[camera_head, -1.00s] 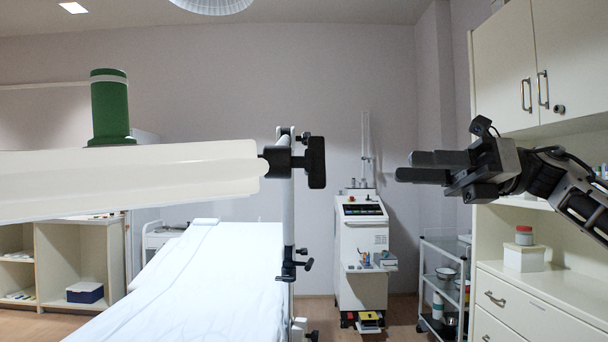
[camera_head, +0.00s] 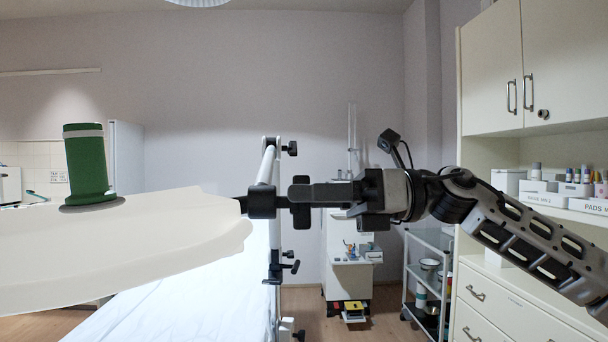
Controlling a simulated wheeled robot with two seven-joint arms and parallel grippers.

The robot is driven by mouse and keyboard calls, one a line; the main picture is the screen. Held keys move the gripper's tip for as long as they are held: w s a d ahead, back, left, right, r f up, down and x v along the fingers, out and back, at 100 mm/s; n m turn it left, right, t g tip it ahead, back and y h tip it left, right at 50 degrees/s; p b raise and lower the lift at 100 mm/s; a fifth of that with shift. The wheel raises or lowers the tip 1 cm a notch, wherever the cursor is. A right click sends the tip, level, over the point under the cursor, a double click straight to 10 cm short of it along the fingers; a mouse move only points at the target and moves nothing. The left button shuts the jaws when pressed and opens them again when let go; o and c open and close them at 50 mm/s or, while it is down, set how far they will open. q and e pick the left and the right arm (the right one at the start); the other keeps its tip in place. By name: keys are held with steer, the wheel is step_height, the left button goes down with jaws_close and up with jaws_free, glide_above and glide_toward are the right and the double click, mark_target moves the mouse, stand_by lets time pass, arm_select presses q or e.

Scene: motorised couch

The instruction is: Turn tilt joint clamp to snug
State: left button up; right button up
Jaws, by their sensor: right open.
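The tilt joint clamp (camera_head: 301,218) is a black T-shaped handle on a black joint block (camera_head: 262,202), at the end of the large white panel and beside the pale upright post. Its crossbar stands about vertical. My right gripper (camera_head: 295,193) comes in level from the right. Its fingers are at the handle, overlapping the middle of the crossbar, whose ends show above and below. The jaws are open; I cannot tell whether they touch the handle. My left gripper is not in view.
The white panel (camera_head: 130,250) with a green cylinder (camera_head: 87,165) fills the left foreground. The sheeted couch (camera_head: 190,305) lies beyond it. A white device cart (camera_head: 347,265), a trolley (camera_head: 428,275) and cream cabinets (camera_head: 500,300) stand behind and to the right.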

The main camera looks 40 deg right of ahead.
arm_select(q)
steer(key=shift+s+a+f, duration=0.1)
arm_select(e)
steer(key=shift+w+a, duration=0.25)
steer(key=shift+a, duration=0.15)
steer(key=shift+c, duration=0.3)
jaws_close()
